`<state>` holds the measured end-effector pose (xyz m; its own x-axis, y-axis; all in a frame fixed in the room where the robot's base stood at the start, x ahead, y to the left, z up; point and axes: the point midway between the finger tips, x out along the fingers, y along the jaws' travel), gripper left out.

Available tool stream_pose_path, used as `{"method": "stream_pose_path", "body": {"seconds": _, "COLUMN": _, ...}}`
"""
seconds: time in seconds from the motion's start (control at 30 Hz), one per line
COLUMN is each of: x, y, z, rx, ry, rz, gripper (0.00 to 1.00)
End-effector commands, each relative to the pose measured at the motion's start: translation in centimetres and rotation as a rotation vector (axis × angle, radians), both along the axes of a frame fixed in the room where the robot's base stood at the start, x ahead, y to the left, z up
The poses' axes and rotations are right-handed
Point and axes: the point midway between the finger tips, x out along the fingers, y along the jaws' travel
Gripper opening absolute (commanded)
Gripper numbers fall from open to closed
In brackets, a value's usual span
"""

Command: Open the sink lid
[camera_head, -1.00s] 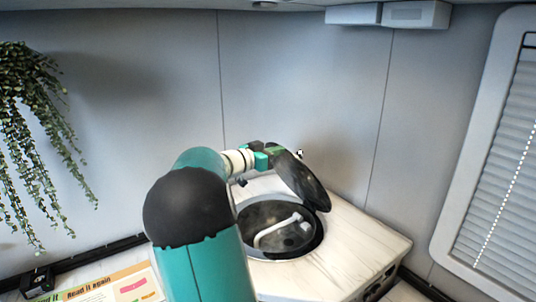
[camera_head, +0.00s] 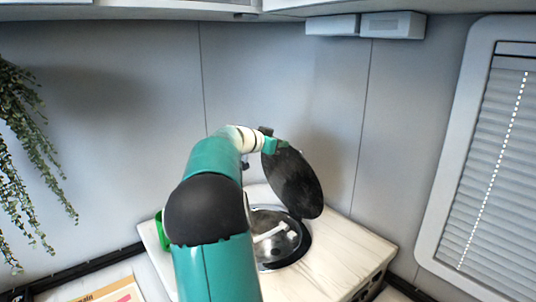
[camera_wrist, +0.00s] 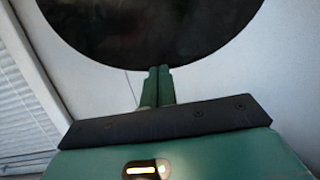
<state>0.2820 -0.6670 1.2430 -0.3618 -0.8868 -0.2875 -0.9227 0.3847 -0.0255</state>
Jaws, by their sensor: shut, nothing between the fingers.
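The sink lid (camera_head: 293,184) is a dark round disc, raised and standing steeply tilted at the right rear rim of the sink. The round sink (camera_head: 278,247) below is uncovered, with a pale faucet (camera_head: 268,233) folded inside it. My gripper (camera_head: 281,144) is at the lid's upper left edge. In the wrist view my shut fingers (camera_wrist: 158,84) meet with nothing between them, and the dark lid (camera_wrist: 150,28) fills the top just past their tips. I cannot tell whether the fingertips touch it. My arm hides the sink's left part.
The sink is set in a pale marbled counter (camera_head: 345,252) against the grey wall. A green object (camera_head: 162,230) stands left of my arm. A hanging plant (camera_head: 22,150) is at left, a window blind (camera_head: 500,170) at right, and a box (camera_head: 392,25) overhead.

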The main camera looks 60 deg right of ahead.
Motion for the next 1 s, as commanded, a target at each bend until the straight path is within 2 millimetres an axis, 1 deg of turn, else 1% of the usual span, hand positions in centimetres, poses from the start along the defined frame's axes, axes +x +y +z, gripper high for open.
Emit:
{"method": "stream_pose_path", "body": {"seconds": 0.03, "x": -0.7, "y": -1.1, "z": 0.2, "rx": -0.002, "ry": 0.002, "rz": -0.006, "gripper": 0.0}}
{"method": "stream_pose_path", "body": {"seconds": 0.3, "x": -3.4, "y": -6.4, "z": 1.3, "rx": -0.004, "ry": 0.005, "rz": -0.006, "gripper": 0.0}}
{"method": "stream_pose_path", "body": {"seconds": 0.4, "x": -4.3, "y": -8.1, "z": 1.4, "rx": -0.005, "ry": 0.004, "rz": -0.005, "gripper": 0.0}}
{"method": "stream_pose_path", "body": {"seconds": 0.5, "x": -5.0, "y": -9.5, "z": 1.5, "rx": -0.005, "ry": 0.004, "rz": -0.005, "gripper": 0.0}}
{"method": "stream_pose_path", "body": {"seconds": 0.7, "x": -5.6, "y": -10.9, "z": 1.5, "rx": -0.005, "ry": 0.004, "rz": -0.003, "gripper": 0.0}}
{"method": "stream_pose_path", "body": {"seconds": 1.0, "x": -5.7, "y": -11.2, "z": 1.5, "rx": -0.005, "ry": 0.005, "rz": -0.001, "gripper": 0.0}}
